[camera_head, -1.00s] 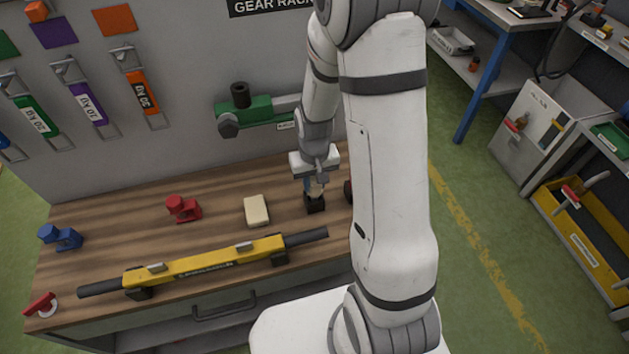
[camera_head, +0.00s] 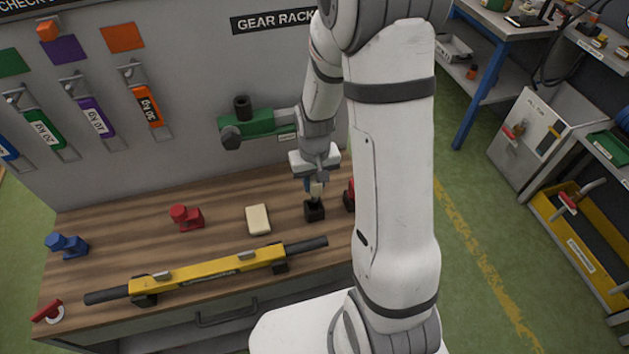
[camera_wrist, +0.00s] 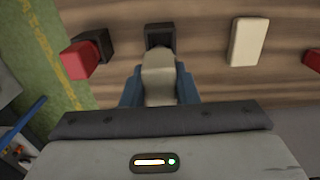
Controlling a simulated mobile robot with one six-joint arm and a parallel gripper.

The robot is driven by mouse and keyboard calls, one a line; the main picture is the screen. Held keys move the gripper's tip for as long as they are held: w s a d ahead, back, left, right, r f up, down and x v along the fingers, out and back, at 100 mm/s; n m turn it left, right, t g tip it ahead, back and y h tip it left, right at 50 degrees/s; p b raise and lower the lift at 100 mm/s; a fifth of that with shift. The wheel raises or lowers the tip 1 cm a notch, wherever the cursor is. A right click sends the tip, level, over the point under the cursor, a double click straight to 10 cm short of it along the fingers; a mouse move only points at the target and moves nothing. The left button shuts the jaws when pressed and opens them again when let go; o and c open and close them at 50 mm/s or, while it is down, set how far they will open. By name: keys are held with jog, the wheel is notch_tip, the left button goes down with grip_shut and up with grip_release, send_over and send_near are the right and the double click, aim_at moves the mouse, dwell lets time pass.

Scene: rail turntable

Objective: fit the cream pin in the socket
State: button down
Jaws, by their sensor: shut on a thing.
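The cream pin (camera_wrist: 158,76) is held between the blue fingertips of my gripper (camera_wrist: 159,88) in the wrist view. In the head view my gripper (camera_head: 315,185) is over the workbench, and the pin (camera_head: 316,190) shows below it. The black socket (camera_head: 315,210) stands on the bench directly under the pin; it also shows in the wrist view (camera_wrist: 160,33), just beyond the pin's end. The pin looks upright and close above the socket. I cannot tell whether its lower end touches or enters the opening.
A cream block (camera_head: 258,219) lies left of the socket. A red and black piece (camera_head: 349,196) stands close on its right, partly behind my arm. A yellow bar (camera_head: 205,270) lies along the front. A green fixture (camera_head: 255,128) juts from the wall behind.

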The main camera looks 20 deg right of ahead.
jog(key=shift+r, duration=0.3)
jog(key=shift+r, duration=0.1)
jog(key=shift+r+p, duration=1.8)
jog(key=shift+r, duration=0.65)
